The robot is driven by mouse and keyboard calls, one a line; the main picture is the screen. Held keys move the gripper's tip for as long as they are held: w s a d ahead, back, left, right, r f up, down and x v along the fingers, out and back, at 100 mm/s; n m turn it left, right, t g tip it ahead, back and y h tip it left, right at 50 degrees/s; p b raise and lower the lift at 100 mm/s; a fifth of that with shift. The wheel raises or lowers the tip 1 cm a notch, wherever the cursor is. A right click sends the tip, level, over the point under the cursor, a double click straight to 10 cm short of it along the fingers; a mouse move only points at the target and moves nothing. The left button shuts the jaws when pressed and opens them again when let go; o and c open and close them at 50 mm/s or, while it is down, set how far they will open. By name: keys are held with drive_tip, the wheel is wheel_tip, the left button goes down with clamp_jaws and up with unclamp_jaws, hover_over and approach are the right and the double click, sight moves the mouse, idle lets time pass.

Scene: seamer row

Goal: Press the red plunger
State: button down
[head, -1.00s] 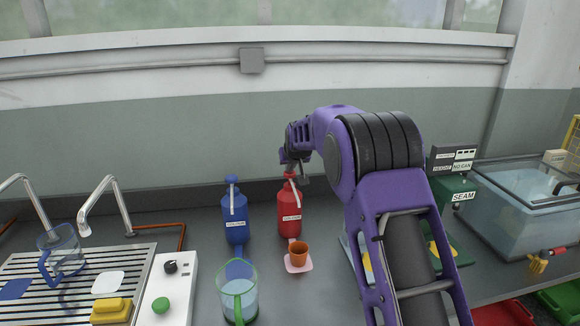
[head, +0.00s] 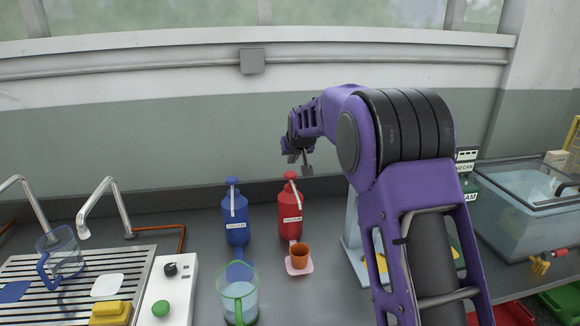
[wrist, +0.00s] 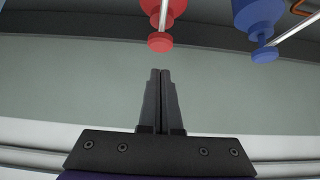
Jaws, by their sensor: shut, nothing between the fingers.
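The red pump bottle (head: 290,217) stands upright on the grey counter, with its red plunger (head: 290,176) on top and a pale spout down its front. The plunger also shows in the wrist view (wrist: 160,42), just beyond my fingertips. My gripper (head: 307,171) is shut and empty, up and slightly right of the plunger in the head view. In the wrist view my gripper (wrist: 160,72) has its two fingers together, with a visible gap to the plunger.
A blue pump bottle (head: 236,220) stands left of the red one, with a glass jug (head: 238,295) in front. A white control box (head: 168,290) and drain rack (head: 30,285) lie left. A glass-lidded tank (head: 515,205) stands right.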

drive_tip(key=v, duration=0.7)
idle(0.6)
